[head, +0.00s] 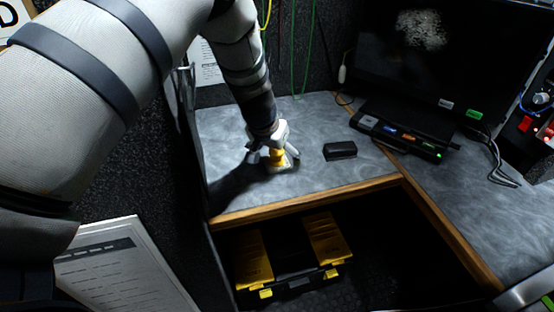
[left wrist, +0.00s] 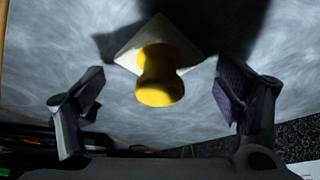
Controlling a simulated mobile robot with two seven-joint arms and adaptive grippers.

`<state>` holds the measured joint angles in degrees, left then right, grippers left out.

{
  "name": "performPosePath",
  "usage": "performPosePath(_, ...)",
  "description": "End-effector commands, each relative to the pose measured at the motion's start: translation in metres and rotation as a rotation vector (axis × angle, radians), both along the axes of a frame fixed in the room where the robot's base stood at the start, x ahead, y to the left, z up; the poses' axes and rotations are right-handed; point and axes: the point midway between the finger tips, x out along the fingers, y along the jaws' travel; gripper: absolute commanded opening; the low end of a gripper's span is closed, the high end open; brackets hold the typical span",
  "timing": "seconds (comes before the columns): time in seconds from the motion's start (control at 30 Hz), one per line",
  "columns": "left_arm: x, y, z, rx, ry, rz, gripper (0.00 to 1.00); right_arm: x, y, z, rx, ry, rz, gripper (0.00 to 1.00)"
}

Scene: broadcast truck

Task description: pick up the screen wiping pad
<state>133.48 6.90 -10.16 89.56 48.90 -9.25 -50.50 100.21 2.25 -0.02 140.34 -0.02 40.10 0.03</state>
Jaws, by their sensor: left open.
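The screen wiping pad, a pale square pad with a rounded yellow knob handle, sits on the grey worktop. It shows in the head view (head: 278,158) and in the left wrist view (left wrist: 159,78). My left gripper (head: 273,156) reaches down over it from above and is open. In the left wrist view, the two fingers of the left gripper (left wrist: 160,88) stand apart on either side of the yellow knob, with a gap on both sides. In the head view the gripper hides part of the pad. My right gripper is not in view.
A small black block (head: 340,150) lies right of the gripper. A black control panel (head: 400,133) stands below a dark monitor (head: 450,50). A wooden edge (head: 310,201) borders the worktop; below it is a black and yellow case (head: 290,262).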

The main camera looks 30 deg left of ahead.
Motion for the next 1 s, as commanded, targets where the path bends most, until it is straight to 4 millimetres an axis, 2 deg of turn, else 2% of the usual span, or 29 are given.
performPosePath(0.03,0.0,0.0,0.001,0.0,-0.001,0.0,0.86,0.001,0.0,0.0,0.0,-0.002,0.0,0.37)
performPosePath(0.3,0.0,0.0,0.001,-0.001,0.001,0.001,0.24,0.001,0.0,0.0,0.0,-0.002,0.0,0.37)
performPosePath(0.33,-0.001,0.0,0.0,-0.001,0.001,0.001,0.19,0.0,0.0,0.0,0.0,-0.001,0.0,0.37)
performPosePath(0.47,-0.001,-0.001,-0.001,-0.002,0.004,0.001,0.15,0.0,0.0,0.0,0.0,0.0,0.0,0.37)
performPosePath(0.87,-0.003,-0.001,-0.001,-0.003,0.011,0.001,0.15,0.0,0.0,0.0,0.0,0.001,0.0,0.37)
performPosePath(0.93,-0.003,-0.001,0.006,-0.003,0.01,-0.001,0.08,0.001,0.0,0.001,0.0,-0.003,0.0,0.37)
performPosePath(0.97,-0.003,-0.001,0.012,-0.003,0.009,-0.001,0.0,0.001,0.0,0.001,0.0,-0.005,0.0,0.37)
performPosePath(1.0,-0.002,-0.001,0.021,-0.002,0.006,0.0,0.0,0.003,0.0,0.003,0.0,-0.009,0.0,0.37)
